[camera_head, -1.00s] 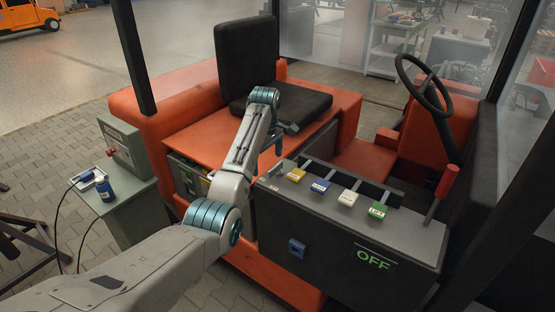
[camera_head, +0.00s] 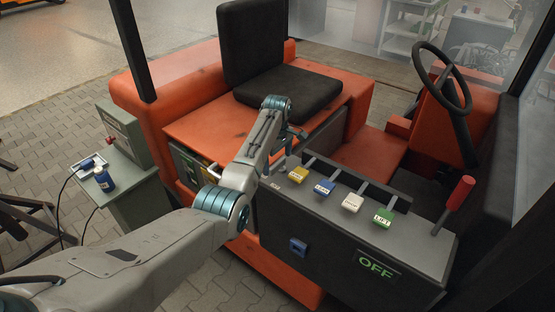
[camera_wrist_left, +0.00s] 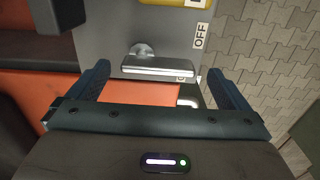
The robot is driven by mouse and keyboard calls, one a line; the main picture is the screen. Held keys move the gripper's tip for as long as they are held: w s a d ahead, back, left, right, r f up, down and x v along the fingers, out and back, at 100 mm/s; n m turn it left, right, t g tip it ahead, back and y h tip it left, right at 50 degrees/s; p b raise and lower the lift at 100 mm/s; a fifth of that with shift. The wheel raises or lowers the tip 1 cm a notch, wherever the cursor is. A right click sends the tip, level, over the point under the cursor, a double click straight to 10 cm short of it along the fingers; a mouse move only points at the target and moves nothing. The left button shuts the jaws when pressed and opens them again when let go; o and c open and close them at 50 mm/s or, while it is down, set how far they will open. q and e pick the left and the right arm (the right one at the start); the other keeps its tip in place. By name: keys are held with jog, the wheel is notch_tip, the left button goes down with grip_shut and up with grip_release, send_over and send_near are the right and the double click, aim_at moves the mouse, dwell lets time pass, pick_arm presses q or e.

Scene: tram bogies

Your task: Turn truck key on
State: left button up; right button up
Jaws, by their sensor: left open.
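The orange truck (camera_head: 190,128) shows in the head view with its dark control box and an OFF sign (camera_head: 377,265). My left gripper (camera_head: 294,138) is beside the seat, behind the control box, partly hidden by my own arm. In the left wrist view a metal handle (camera_wrist_left: 160,67), perhaps the key, lies crosswise on a grey plate (camera_wrist_left: 173,28). An OFF label (camera_wrist_left: 200,36) is on the plate's right edge. The left gripper (camera_wrist_left: 158,72) is open, with a finger to either side of the handle and no clear contact. My right gripper is out of view.
Yellow (camera_head: 298,174), blue (camera_head: 325,187), white (camera_head: 352,202) and green (camera_head: 383,217) lever knobs line the box top. A red-handled lever (camera_head: 459,193) and steering wheel (camera_head: 442,78) stand right. The seat (camera_head: 288,92) is close to the gripper. A grey stand (camera_head: 140,185) is left.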

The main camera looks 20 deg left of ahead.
aim_at(278, 167)
pick_arm(q)
notch_tip(278, 167, down, 2)
jog(key=shift+w, duration=0.15)
jog(key=shift+f, duration=0.2)
jog(key=c, duration=1)
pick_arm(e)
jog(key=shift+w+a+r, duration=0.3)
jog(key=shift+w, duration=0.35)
